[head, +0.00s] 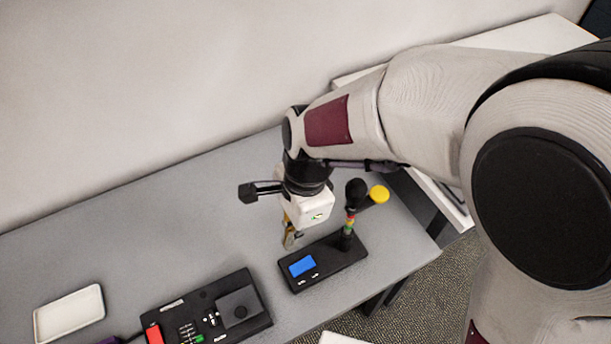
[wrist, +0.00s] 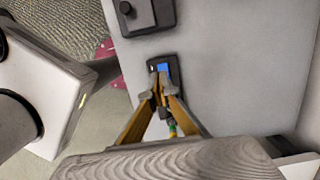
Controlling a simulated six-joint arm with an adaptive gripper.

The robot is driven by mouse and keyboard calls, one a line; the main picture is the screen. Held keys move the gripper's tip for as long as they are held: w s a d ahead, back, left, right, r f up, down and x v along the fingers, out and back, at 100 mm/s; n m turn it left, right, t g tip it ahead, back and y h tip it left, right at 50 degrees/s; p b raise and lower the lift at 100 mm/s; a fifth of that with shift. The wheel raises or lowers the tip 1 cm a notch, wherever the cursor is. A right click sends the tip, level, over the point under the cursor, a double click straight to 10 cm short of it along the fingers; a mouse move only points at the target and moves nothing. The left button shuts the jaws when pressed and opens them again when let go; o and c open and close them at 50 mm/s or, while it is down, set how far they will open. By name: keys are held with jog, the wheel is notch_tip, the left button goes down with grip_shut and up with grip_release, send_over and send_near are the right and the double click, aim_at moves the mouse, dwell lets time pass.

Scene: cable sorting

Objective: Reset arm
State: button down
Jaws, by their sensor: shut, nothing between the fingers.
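My gripper (head: 291,238) hangs low over the grey table (head: 150,222), just behind and left of a black device with a blue screen (head: 303,266). In the wrist view, my gripper (wrist: 157,92) has its fingertips together with nothing between them, in front of the same black device (wrist: 152,68). Whether the fingertips touch the device or the table cannot be told.
A post with a black knob (head: 356,190) and a yellow disc (head: 379,194) rises by the device. A black box with a red part (head: 208,308) lies front left, near a white tray (head: 69,313). The table's back left is clear. A wall (head: 150,80) stands behind.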

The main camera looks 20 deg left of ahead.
dwell(0.3)
jog(key=s+d+r+n+t, duration=0.1)
jog(key=d+r, duration=0.4)
jog(key=d, duration=0.5)
jog(key=s+d+r+n+t+h, duration=0.1)
jog(key=d+r+n+t, duration=0.2)
jog(key=d, duration=0.7)
jog(key=s+d+r+n+t, duration=0.1)
jog(key=d+r+n+t, duration=0.2)
jog(key=d+r, duration=0.6)
jog(key=shift+s+d+n, duration=0.2)
jog(key=shift+d+n, duration=0.4)
jog(key=shift+n, duration=0.4)
